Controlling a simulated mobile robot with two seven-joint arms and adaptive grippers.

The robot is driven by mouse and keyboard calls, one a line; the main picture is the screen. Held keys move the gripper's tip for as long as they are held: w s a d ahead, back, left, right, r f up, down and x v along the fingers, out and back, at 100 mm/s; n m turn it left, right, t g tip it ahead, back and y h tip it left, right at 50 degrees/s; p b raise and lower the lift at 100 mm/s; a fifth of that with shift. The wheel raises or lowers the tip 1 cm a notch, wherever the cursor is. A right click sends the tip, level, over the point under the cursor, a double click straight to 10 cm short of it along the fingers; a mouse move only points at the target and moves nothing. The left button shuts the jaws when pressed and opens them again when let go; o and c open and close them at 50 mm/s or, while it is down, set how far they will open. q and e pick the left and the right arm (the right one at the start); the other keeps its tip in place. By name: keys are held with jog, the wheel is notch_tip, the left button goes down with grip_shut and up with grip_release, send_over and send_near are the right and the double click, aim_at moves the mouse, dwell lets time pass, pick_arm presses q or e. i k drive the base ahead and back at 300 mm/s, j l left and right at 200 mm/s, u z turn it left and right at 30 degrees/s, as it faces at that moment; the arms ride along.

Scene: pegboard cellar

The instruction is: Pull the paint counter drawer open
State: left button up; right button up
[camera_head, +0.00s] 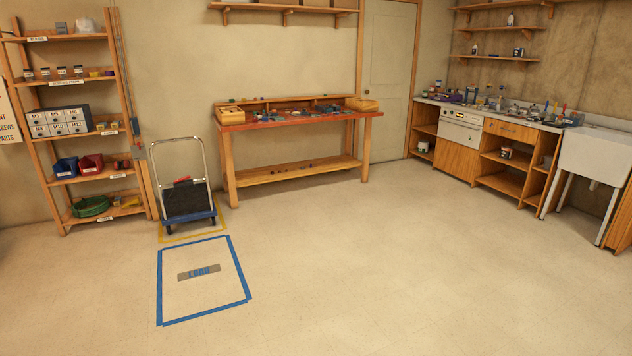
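The paint counter (470,150) stands along the right wall at the back, with paint bottles, jars and tools on its top. Its wooden drawer (510,131) sits just under the counter top, above open shelves and right of a white oven-like unit. The drawer front looks flush with the counter, so it appears shut. A small dark handle seems to show on it, too small to be sure. Neither of my grippers is in view.
A white utility sink (596,158) stands right of the counter. A wooden workbench (300,118) is at the back wall, with a platform cart (188,202) to its left. Tall shelves (70,130) stand at the left. The middle floor (390,260) is clear.

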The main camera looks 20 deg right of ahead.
aim_at(529, 136)
jog(key=i+l+z, duration=0.35)
jog(key=z, duration=0.15)
jog(key=i+l+z, duration=0.15)
jog(key=i+z, duration=0.55)
jog(key=i, duration=3.55)
jog(key=i+j, duration=0.1)
jog(key=i, duration=2.1)
jog(key=i+j+z, duration=0.15)
jog(key=i+z, duration=0.35)
jog(key=i, duration=0.25)
jog(key=i+j+z, duration=0.45)
jog(key=i, duration=0.25)
jog(key=i+j+z, duration=0.5)
jog(key=i+j, duration=0.1)
